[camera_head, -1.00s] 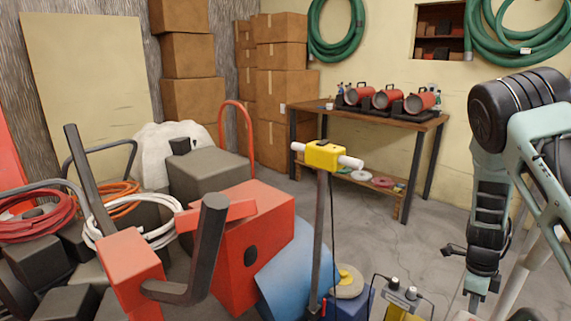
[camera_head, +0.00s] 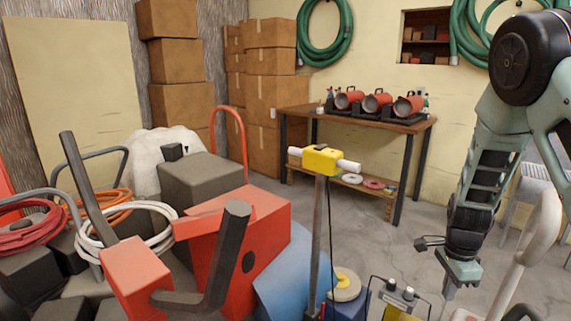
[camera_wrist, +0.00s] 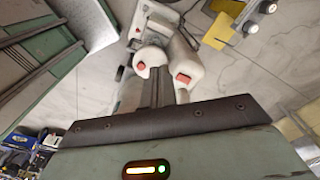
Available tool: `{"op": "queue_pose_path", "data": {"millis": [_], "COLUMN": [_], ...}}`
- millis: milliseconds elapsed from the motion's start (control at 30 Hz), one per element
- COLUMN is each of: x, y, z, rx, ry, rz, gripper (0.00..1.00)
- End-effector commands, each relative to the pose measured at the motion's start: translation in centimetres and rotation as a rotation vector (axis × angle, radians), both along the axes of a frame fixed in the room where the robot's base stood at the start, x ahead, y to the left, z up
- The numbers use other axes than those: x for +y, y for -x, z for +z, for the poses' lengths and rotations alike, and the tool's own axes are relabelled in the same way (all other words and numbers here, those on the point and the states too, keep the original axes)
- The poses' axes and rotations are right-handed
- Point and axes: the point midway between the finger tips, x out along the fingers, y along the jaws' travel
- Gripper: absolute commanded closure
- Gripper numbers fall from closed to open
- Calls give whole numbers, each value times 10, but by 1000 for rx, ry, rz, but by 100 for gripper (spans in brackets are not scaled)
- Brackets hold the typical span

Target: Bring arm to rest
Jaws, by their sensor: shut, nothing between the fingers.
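My arm hangs down at the right side of the head view, bent at a dark round joint near the top. My gripper (camera_head: 450,291) points down at its lower end, above the grey floor. In the wrist view the dark fingers (camera_wrist: 157,88) are together, with nothing seen between them. Behind them in that view are white rounded handle ends with red buttons (camera_wrist: 183,78); I cannot tell the distance between them and the fingers.
A white curved handle (camera_head: 537,240) rises just right of my gripper. A yellow-headed post (camera_head: 322,160) and red machine (camera_head: 262,225) stand to the left. A workbench (camera_head: 412,126) with red heaters is behind. Bare floor (camera_head: 385,245) lies between bench and machines.

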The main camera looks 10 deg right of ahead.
Motion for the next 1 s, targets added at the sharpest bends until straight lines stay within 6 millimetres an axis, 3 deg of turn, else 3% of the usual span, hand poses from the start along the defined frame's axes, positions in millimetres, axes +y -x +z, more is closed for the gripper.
{"op": "queue_pose_path", "data": {"millis": [300,667,833,1000], "x": [76,119,192,255], "y": [44,101,124,170], "z": [87,136,151,166], "rx": [-111,-156,-140,-100], "ry": [3,167,83,5], "rz": [930,1765,1969,2191], "gripper": [100,100,100,100]}}
